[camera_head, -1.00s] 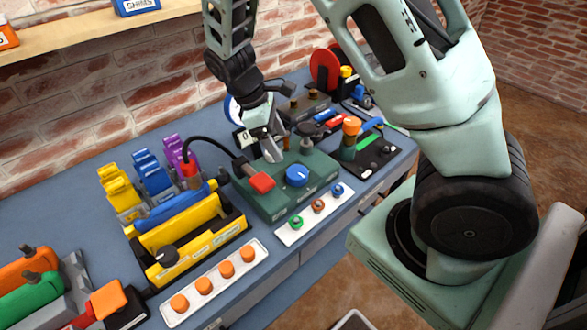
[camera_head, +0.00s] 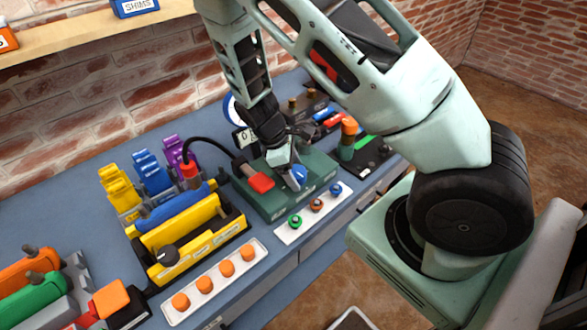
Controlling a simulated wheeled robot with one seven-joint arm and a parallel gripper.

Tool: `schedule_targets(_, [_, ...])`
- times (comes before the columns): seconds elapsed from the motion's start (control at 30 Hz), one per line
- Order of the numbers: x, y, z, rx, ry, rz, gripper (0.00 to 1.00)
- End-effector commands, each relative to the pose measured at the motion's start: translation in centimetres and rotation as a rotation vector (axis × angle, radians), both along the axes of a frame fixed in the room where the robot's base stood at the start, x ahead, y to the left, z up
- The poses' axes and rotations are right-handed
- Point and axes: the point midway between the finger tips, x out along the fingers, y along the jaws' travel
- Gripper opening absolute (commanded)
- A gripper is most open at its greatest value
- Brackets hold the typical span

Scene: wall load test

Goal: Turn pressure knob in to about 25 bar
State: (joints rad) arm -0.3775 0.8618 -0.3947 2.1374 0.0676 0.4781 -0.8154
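The blue pressure knob (camera_head: 298,177) sits on top of a dark green box (camera_head: 270,204) on the bench. My gripper (camera_head: 290,172) points down at the knob, its fingertips at or right over it. I cannot tell whether the fingers touch the knob or how far apart they are. Part of the knob is hidden behind the gripper. A small display (camera_head: 243,137) behind the box shows what looks like a 0; the rest of it is hidden by my arm.
A red-ended lever (camera_head: 260,182) stands left of the knob on the same box. A white strip with green, brown and blue buttons (camera_head: 316,205) lies in front. A yellow unit (camera_head: 188,245) is to the left. An orange-topped post (camera_head: 348,127) stands to the right.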

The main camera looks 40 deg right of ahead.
Motion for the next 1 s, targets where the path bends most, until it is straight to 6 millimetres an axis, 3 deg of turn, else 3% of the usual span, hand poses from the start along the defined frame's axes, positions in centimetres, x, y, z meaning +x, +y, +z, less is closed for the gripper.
schedule_targets(0.03, [0.01,0.01,0.01,0.0,0.0,0.0,0.62])
schedule_targets(0.17, [0.0,0.02,0.01,0.0,0.0,0.0,0.29])
schedule_targets(0.57, [0.08,0.01,0.07,0.001,-0.001,-0.055,0.29])
schedule_targets(1.0, [0.28,-0.21,0.11,0.003,-0.001,-0.397,0.29])
